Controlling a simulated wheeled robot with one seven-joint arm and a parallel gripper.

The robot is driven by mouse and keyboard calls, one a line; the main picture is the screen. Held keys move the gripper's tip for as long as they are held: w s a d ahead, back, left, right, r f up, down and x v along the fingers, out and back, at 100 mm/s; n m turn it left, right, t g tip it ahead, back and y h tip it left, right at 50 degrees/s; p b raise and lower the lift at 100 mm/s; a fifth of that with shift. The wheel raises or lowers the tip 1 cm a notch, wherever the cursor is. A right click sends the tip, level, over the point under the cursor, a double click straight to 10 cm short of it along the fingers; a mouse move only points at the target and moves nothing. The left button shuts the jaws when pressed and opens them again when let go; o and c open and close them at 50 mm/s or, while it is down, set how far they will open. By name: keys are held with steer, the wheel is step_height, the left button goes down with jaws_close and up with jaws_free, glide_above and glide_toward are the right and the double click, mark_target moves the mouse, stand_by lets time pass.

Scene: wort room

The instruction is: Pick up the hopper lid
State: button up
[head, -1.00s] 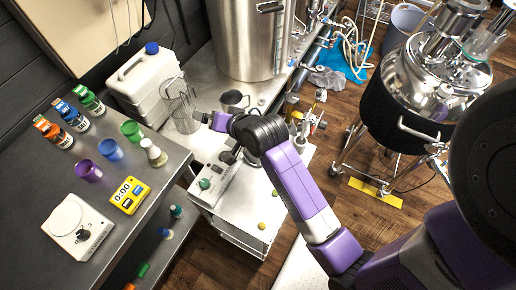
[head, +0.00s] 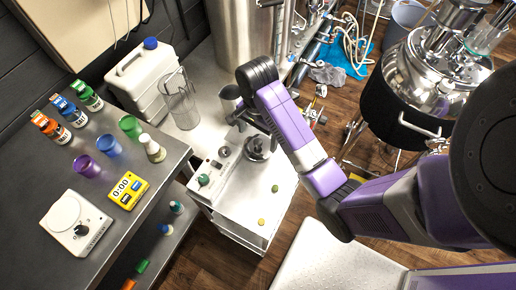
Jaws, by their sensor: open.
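A round grey metal piece with a raised middle (head: 257,148), which looks like the hopper lid, sits on the white bench-top machine in the head view. My gripper (head: 252,124) is just above and behind it in the picture, open, with its dark fingers pointing down. The wrist and purple forearm cover part of the gripper. I cannot tell whether the fingertips touch the round piece; nothing shows held between them.
A control box with a green knob (head: 204,179) lies to the left. Two small round pieces lie on the white top (head: 245,208) in front. A steel kettle (head: 435,75) stands at right.

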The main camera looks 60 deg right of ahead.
mark_target(258, 142)
step_height(258, 142, down, 2)
steer(key=shift+f+b, duration=0.1)
steer(key=shift+b, duration=0.65)
steer(key=shift+f, duration=1.9)
steer(key=shift+d, duration=0.1)
steer(key=c, duration=1.2)
